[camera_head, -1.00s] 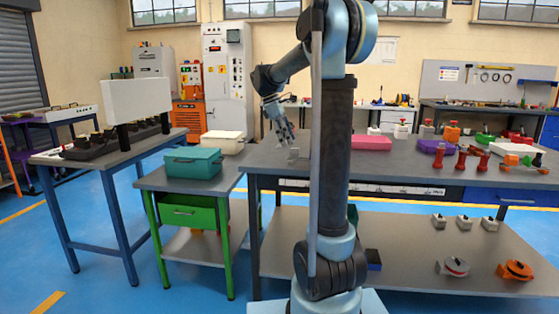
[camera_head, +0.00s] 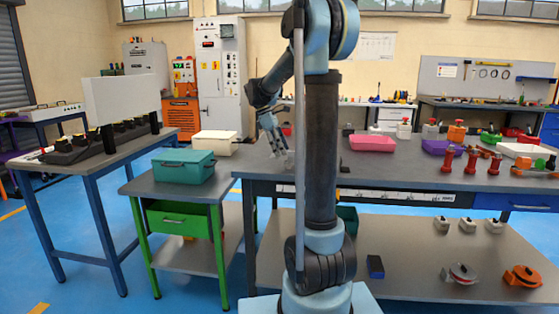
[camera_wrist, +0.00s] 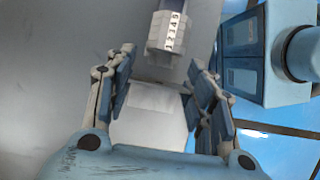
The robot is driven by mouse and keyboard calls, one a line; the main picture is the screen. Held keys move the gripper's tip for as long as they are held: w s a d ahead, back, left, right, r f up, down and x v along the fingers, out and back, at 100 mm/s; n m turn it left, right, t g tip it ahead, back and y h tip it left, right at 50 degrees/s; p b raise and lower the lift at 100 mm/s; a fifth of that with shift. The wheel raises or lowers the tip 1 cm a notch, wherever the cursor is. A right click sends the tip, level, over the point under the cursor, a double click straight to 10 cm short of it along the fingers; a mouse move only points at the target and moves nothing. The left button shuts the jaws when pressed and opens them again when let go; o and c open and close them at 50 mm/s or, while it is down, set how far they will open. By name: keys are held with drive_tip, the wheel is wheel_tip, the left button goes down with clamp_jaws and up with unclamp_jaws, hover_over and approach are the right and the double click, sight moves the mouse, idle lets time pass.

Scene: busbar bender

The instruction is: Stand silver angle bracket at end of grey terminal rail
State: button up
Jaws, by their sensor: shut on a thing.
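In the wrist view a pale silver angle bracket (camera_wrist: 150,112) sits between the two fingers of my gripper (camera_wrist: 155,95), and the fingers are shut on it. The end of the grey terminal rail (camera_wrist: 167,32), with a strip of numbers on it, lies just beyond the bracket's far edge. I cannot tell whether they touch. In the head view my gripper (camera_head: 279,149) points down low over the left part of the main grey table. The bracket there is small and partly covered by my gripper. I cannot make out the rail in the head view.
The main grey table (camera_head: 400,172) carries a pink tray (camera_head: 372,143) and several red parts to the right. A green-legged stand with a teal box (camera_head: 183,166) and a white box (camera_head: 214,143) adjoin its left. Bare grey tabletop shows left of the bracket in the wrist view.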

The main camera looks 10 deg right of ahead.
drive_tip(key=shift+s+f, duration=0.1)
drive_tip(key=shift+f, duration=2)
drive_tip(key=shift+f, duration=0.1)
drive_tip(key=o, duration=1.2)
drive_tip(key=v, duration=1.2)
drive_tip(key=s+d+f+m+y, duration=0.1)
drive_tip(key=s+d+m, duration=0.1)
drive_tip(key=s, duration=0.4)
drive_tip(key=s+d+f+m, duration=0.1)
drive_tip(key=s+f+m, duration=0.1)
drive_tip(key=s, duration=0.4)
drive_tip(key=s+d+f+m+t+y, duration=0.1)
drive_tip(key=s+f+m+t+y, duration=0.2)
drive_tip(key=s+f+m, duration=0.7)
drive_tip(key=s+f, duration=1)
drive_tip(key=s, duration=0.4)
drive_tip(key=shift+d+f+t, duration=0.3)
drive_tip(key=shift+d+f, duration=0.05)
drive_tip(key=shift+f, duration=0.05)
